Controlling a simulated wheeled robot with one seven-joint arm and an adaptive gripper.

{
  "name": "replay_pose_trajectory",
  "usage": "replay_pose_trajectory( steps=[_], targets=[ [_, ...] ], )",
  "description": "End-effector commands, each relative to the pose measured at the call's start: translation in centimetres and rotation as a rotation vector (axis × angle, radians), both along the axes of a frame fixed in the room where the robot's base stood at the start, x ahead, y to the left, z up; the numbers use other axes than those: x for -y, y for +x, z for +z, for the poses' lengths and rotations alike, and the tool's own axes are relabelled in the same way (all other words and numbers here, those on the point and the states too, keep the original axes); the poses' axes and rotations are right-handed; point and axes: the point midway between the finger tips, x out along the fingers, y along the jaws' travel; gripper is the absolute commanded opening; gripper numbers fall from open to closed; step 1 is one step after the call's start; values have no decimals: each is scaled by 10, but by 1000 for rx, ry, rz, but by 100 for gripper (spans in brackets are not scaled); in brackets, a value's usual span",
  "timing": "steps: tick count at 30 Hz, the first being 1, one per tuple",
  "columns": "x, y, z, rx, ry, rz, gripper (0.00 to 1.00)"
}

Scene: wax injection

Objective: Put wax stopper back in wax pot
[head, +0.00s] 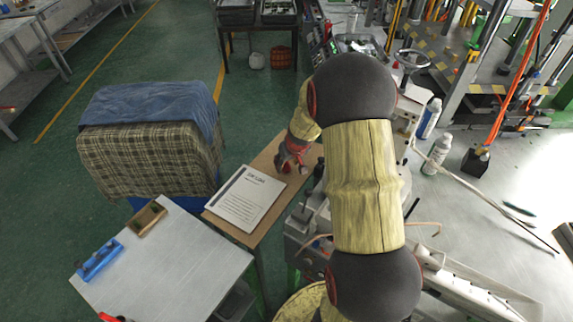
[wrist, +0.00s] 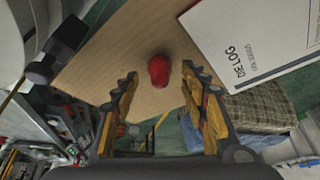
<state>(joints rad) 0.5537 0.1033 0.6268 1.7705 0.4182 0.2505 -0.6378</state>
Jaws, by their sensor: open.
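A small red rounded piece (wrist: 159,70), which looks like the wax stopper, lies on a brown board (wrist: 120,50) in the wrist view. My gripper (wrist: 160,82) is open above the board, one finger on each side of the red piece in the picture. No contact between the fingers and the piece shows. In the head view my gripper (head: 290,160) is over the brown board (head: 270,165), and I cannot make out the red piece apart from it. I cannot clearly identify the wax pot; my arm covers much of the machine on the right.
A printed sheet (head: 245,197) lies on the board beside my gripper. The grey machine (head: 305,225) stands close to the right of the board. A cloth-covered stack (head: 150,150) is at left, behind a grey table (head: 170,270). White bottles (head: 436,155) stand at the right.

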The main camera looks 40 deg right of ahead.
Motion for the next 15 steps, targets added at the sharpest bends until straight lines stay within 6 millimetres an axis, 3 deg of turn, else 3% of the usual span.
replay_pose_trajectory(
  steps=[6,15],
  targets=[
    [-5,-19,46,3,-1,-1,44],
    [-11,-36,83,0,0,1,44]
  ],
)
